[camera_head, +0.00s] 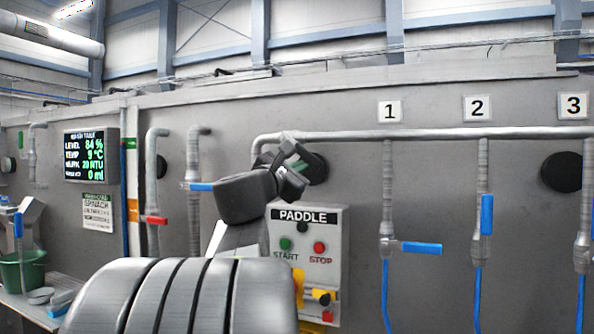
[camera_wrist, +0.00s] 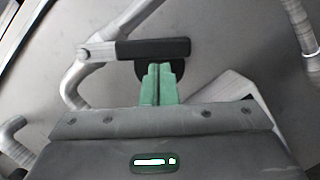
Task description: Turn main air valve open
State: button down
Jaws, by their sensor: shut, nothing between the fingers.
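A black lever handle (camera_wrist: 155,48), seemingly the main air valve's, shows in the wrist view. It reaches right from a joint on a bent grey pipe (camera_wrist: 78,85), lying across the line of the pipe's upper run. My gripper (camera_wrist: 158,70) has its green fingers together, empty, with tips just below the handle; I cannot tell if they touch it. In the head view my dark wrist covers the left end of the grey air pipe (camera_head: 350,135), and the lever cannot be made out clearly there.
A black round disc (camera_head: 312,168) sits on the wall behind my gripper. The PADDLE box (camera_head: 325,250) with start and stop buttons is below. Blue-handled drop valves (camera_head: 420,247) stand right under signs 1, 2 and 3. Other pipes with blue (camera_head: 202,187) and red (camera_head: 156,220) levers are left.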

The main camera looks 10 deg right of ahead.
aim_at(310, 155)
jog(key=shift+s+d+r+n, duration=0.2)
jog(key=shift+n, duration=0.3)
jog(key=shift+s+d+r+n+t+y, duration=0.3)
jog(key=shift+d+r+n+t, duration=0.25)
jog(key=shift+n, duration=0.65)
jog(key=n, duration=0.1)
jog(key=r+n, duration=0.1)
jog(key=shift+s+d+r+n+t, duration=0.2)
jog(key=shift+s+d+n+t, duration=0.1)
jog(key=shift+d, duration=0.1)
jog(key=shift+s+d+r+n+y+p, duration=0.1)
jog(key=shift+d+r+n+y+p, duration=0.1)
jog(key=shift+r+n+y, duration=0.15)
jog(key=shift+s+d+r+n+y+p, duration=0.15)
jog(key=shift+r+n, duration=0.1)
jog(key=shift+r, duration=0.15)
jog(key=shift+f, duration=0.1)
